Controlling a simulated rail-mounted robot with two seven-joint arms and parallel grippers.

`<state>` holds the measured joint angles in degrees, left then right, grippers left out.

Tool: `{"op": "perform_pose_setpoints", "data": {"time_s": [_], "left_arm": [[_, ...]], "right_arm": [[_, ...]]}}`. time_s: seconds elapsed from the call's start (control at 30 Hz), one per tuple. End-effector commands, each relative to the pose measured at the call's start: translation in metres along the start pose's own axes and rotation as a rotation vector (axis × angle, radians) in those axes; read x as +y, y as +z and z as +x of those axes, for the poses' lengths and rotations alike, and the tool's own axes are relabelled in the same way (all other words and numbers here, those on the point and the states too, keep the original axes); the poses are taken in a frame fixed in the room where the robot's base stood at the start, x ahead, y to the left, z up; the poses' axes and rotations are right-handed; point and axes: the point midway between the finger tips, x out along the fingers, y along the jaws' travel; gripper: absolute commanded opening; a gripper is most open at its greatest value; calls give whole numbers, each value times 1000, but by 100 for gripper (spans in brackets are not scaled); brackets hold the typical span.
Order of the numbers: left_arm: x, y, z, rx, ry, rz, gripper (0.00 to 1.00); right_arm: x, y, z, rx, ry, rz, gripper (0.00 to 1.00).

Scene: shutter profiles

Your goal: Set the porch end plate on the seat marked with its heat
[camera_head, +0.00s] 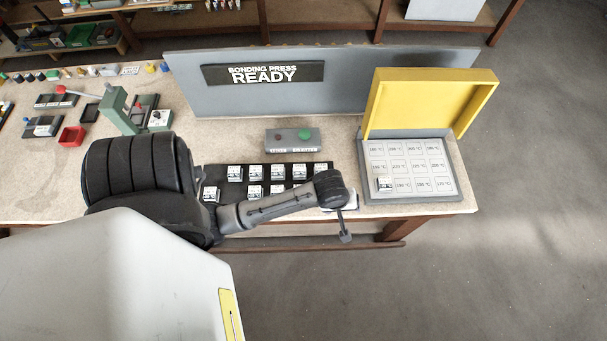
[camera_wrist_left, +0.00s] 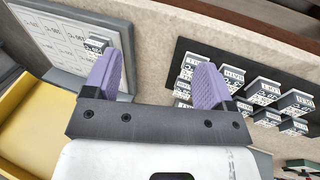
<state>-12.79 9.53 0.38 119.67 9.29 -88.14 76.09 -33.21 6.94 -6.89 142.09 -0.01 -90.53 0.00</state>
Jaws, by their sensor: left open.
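Several small white end plates with dark printed labels stand on a black tray (camera_head: 262,182); one is this plate (camera_head: 235,173). They also show in the left wrist view (camera_wrist_left: 265,86); I cannot tell which is the porch one. The open bonding press (camera_head: 368,190) has a grid of seats marked with temperatures. One plate (camera_head: 384,183) sits at its lower left seat, and shows in the wrist view (camera_wrist_left: 97,43). My left gripper (camera_wrist_left: 158,78) is open and empty above the bench between tray and press. Its fingers are hidden in the head view. My right gripper is not in view.
The raised yellow press lid (camera_head: 430,100) stands behind the grid. A grey button box (camera_head: 292,140) sits behind the tray, and a grey panel with a READY sign (camera_head: 263,74) behind that. A green hand press (camera_head: 117,110) and red bin (camera_head: 72,136) are at left.

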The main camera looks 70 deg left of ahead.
Motion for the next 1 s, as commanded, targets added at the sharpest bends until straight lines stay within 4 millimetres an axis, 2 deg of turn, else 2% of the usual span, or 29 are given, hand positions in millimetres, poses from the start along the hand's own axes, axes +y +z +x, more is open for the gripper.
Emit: {"op": "perform_pose_setpoints", "data": {"time_s": [0.03, 0.2, 0.4, 0.5, 0.7, 1.0], "left_arm": [[-13, 13, -7, -1, -5, 152, 78], [-46, 48, -35, -2, -9, 659, 78], [-73, 74, -64, -7, -9, 1108, 78], [-81, 82, -75, -10, -6, 1256, 78], [-88, 90, -86, -10, -4, 1404, 78], [-89, 90, -87, -10, -3, 1423, 78]], "right_arm": [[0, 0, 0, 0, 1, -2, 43], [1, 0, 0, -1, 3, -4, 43], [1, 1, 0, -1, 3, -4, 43], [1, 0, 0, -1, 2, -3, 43], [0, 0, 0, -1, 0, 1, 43], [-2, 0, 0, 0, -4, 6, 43]]}}
